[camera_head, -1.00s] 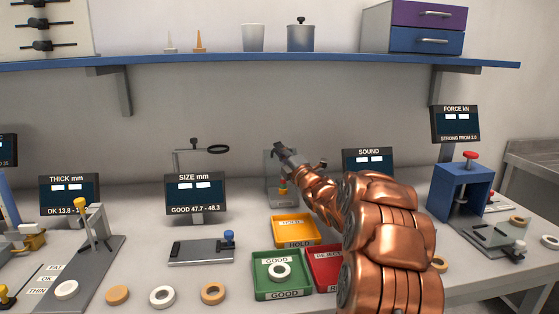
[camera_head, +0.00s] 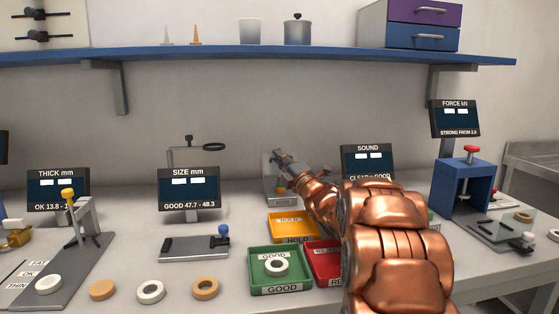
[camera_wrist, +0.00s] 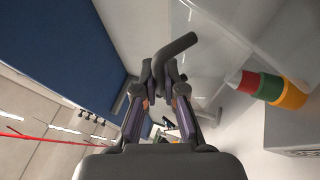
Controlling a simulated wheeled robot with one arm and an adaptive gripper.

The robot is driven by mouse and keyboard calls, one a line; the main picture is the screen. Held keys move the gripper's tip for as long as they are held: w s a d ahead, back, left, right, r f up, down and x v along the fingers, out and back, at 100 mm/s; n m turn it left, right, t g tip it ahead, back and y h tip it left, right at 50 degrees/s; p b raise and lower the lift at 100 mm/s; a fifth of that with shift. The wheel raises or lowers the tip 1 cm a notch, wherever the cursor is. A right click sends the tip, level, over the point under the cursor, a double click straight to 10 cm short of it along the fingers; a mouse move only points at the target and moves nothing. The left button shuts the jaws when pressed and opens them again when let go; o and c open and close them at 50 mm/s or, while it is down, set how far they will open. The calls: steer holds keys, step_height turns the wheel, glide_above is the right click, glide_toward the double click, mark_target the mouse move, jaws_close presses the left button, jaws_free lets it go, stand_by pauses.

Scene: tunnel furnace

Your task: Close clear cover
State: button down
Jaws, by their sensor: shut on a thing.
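In the wrist view my gripper (camera_wrist: 165,80) is shut on a dark, bent handle (camera_wrist: 176,54). A see-through panel (camera_wrist: 226,45), which looks like the clear cover, shows just right of the handle; its edges are faint and I cannot tell how far it is open. In the head view my gripper (camera_head: 284,159) is at a small grey station (camera_head: 270,168) at the back of the bench and hides much of it. A stacked red, orange and green light (camera_wrist: 270,88) stands at the right of the wrist view.
A blue shelf (camera_head: 230,52) runs above the bench. The SOUND display (camera_head: 367,160) stands right of the station. Orange HOLD (camera_head: 292,240), green GOOD (camera_head: 276,290) and red reject (camera_head: 325,250) trays lie in front. A blue press (camera_head: 463,190) stands at the right.

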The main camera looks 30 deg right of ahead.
steer(key=shift+f, duration=0.1)
steer(key=c, duration=1.5)
jaws_free()
steer(key=shift+c, duration=0.2)
steer(key=shift+s, duration=0.1)
steer(key=s, duration=1.3)
steer(key=shift+d, duration=0.15)
steer(key=shift+f, duration=0.1)
